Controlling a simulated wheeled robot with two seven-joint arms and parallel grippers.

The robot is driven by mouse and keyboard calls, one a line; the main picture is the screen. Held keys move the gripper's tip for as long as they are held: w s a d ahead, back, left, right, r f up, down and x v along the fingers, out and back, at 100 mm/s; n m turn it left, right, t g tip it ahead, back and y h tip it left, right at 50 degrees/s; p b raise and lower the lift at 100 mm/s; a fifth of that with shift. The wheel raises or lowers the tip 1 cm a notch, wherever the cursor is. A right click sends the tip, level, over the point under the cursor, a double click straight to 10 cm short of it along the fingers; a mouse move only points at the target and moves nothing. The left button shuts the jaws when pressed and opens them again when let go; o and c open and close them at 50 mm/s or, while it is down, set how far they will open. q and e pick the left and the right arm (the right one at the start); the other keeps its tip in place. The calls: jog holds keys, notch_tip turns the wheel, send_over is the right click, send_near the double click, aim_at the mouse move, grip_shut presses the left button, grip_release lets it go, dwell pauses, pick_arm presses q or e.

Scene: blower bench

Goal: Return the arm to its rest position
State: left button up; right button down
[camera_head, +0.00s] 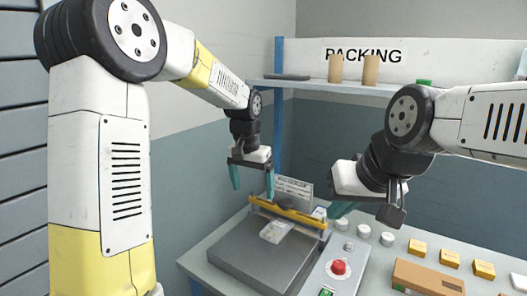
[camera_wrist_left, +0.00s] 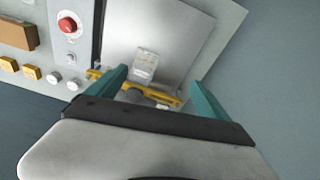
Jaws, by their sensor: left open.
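My left gripper (camera_head: 252,183) hangs in the air above the back left of the bench, with its two teal fingers spread and nothing between them. In the left wrist view its fingers (camera_wrist_left: 158,78) are also wide apart. My right gripper (camera_head: 366,196) is held over the bench on the right. One teal finger shows and the rest of its jaw is hidden, so its opening is unclear. Below my left gripper is a grey machine plate (camera_head: 247,258) with a yellow bar (camera_head: 288,211). A small clear packet (camera_head: 276,231) lies on the plate by the bar.
A control box with a red button (camera_head: 338,267) stands right of the plate. White jars (camera_head: 363,231), yellow boxes (camera_head: 448,258) and a brown box (camera_head: 428,279) are further right. A shelf (camera_head: 340,88) with brown tubes (camera_head: 371,70) runs behind. A blue post (camera_head: 278,120) rises behind my left gripper.

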pick_arm(q)
jog(key=s+a+r+n+t+h, duration=0.1)
jog(key=s+a+r+n+t, duration=0.1)
jog(key=s+a+r, duration=0.75)
jog(key=s+a+f+n+t, duration=0.1)
jog(key=s+n+t, duration=0.1)
jog(key=s, duration=1.1)
jog(key=shift+s+a+f+n+t, duration=0.2)
jog(key=shift+s+a+n+t, duration=0.1)
jog(key=shift+a, duration=0.1)
